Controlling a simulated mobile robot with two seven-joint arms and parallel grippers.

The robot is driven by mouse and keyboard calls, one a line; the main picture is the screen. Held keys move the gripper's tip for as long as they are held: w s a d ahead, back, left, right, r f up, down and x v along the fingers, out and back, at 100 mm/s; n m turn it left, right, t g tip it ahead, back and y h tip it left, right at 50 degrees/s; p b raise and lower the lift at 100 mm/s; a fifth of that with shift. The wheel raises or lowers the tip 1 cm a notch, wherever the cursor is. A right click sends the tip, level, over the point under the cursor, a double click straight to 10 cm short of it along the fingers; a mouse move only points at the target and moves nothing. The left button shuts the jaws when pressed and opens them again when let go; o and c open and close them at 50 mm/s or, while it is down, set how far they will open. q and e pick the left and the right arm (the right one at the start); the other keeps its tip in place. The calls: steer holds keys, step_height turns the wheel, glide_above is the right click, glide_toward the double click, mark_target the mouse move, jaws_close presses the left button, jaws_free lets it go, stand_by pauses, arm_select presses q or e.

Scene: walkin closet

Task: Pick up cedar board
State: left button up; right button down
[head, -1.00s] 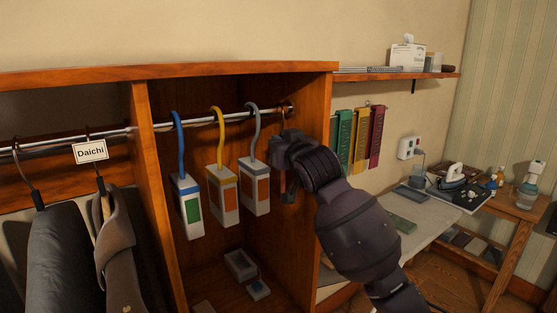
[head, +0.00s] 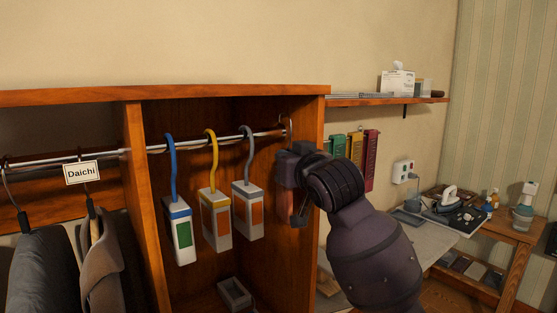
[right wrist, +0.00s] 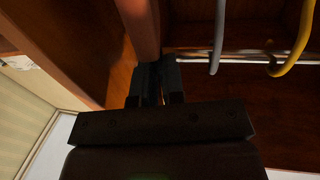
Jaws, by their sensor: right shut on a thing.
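The cedar board (head: 284,207) is a reddish-brown piece in the right end of the closet bay, mostly hidden by my right gripper. A thin hook (head: 289,128) shows above it at the right end of the rail. My right gripper (head: 291,190) is shut on the board, beside the bay's right wall. In the right wrist view, the dark fingers (right wrist: 155,85) are close together, with a reddish-brown edge (right wrist: 140,28) rising just beyond them. My left gripper is not in view.
Blue-hooked (head: 182,232), yellow-hooked (head: 216,220) and grey-hooked (head: 248,210) block hangers hang from the metal rail (head: 225,139), left of my gripper. The wooden bay wall (head: 311,140) stands close on the right. A small grey box (head: 234,292) lies below.

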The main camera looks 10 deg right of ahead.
steer(key=s+d, duration=0.2)
steer(key=s, duration=0.9)
steer(key=shift+b, duration=0.45)
steer(key=shift+d, duration=0.1)
